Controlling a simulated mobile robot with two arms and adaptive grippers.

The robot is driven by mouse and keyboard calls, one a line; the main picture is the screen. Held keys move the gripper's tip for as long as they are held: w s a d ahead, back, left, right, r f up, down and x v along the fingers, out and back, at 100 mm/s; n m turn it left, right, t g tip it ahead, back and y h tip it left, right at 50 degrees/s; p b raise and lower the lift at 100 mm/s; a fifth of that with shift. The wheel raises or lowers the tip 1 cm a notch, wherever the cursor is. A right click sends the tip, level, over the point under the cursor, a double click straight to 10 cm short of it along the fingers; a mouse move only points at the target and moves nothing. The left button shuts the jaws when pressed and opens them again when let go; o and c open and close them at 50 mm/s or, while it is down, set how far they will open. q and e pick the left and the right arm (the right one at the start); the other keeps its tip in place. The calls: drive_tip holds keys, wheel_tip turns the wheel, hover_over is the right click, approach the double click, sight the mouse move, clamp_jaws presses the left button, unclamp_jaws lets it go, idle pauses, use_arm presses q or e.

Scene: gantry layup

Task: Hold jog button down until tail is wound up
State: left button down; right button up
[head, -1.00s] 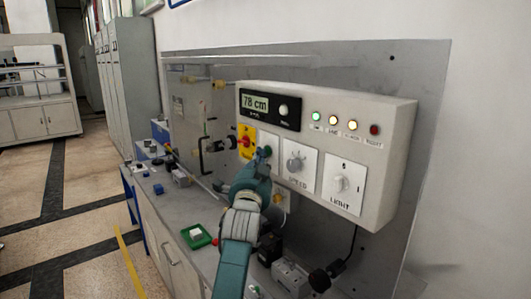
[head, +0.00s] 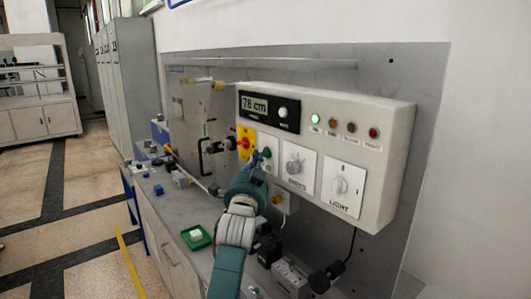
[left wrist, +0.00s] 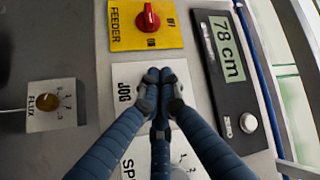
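The white panel box (head: 385,170) carries a display (head: 255,104) reading "78 cm". The green jog button (head: 267,153) shows in the head view just right of my left gripper's tips. My left gripper (head: 256,158) looks slightly apart from the button. In the left wrist view the fingers (left wrist: 160,76) are together, with nothing seen between them, over the plate marked JOG (left wrist: 122,92); they hide the button there. A tail cannot be made out. My right gripper is out of view.
The yellow feeder plate with its red knob (head: 244,143) is left of the jog button; speed (head: 295,165) and light (head: 341,186) dials are to its right. Of the row of lamps, only the green one (head: 316,119) is brightly lit. A green tray (head: 207,240) sits on the bench.

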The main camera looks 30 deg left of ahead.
use_arm(q)
drive_tip(key=shift+s+a, duration=0.1)
drive_tip(key=shift+s, duration=0.15)
drive_tip(key=s, duration=0.1)
drive_tip(key=s+a+p, duration=0.1)
drive_tip(key=s, duration=0.1)
drive_tip(key=s+a+p, duration=0.1)
drive_tip(key=shift+s, duration=0.3)
idle(1.1)
